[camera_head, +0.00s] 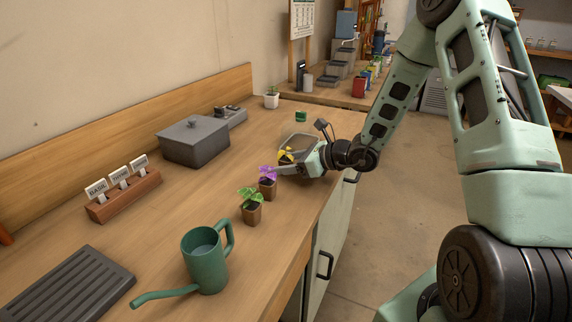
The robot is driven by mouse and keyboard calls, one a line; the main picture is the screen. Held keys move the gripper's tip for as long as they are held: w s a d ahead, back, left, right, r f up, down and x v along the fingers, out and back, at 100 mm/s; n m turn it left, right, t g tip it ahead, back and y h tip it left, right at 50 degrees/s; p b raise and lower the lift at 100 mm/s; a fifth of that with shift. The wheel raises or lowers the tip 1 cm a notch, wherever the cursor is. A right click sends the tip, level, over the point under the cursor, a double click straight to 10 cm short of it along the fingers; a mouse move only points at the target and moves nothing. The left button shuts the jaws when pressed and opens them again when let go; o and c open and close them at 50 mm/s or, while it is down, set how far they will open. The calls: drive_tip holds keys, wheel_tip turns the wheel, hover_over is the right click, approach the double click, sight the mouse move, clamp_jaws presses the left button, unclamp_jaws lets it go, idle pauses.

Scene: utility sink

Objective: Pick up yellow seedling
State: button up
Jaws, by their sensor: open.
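The yellow seedling (285,155) shows its yellow leaves at my gripper, beyond the purple seedling. Its pot is mostly hidden, so I cannot tell how it stands. My gripper (284,157) is open at the counter's right side, with its fingers pointing left on either side of the yellow leaves. I cannot tell whether the fingers touch the plant. The purple seedling (268,182) in a brown pot stands just in front of my gripper, close to the near finger. A green seedling (251,212) in a brown pot stands nearer still.
A green watering can (205,262) stands at the front of the wooden counter. A dark slatted tray (70,294) lies front left. A label block (124,197) and a grey lidded box (193,142) stand along the back. A white-potted plant (271,100) is at the far end.

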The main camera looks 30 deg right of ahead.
drive_tip(key=shift+w+a+f, duration=0.2)
drive_tip(key=shift+w+a, duration=0.1)
drive_tip(key=shift+w, duration=0.1)
drive_tip(key=c, duration=1.1)
drive_tip(key=shift+r, duration=0.1)
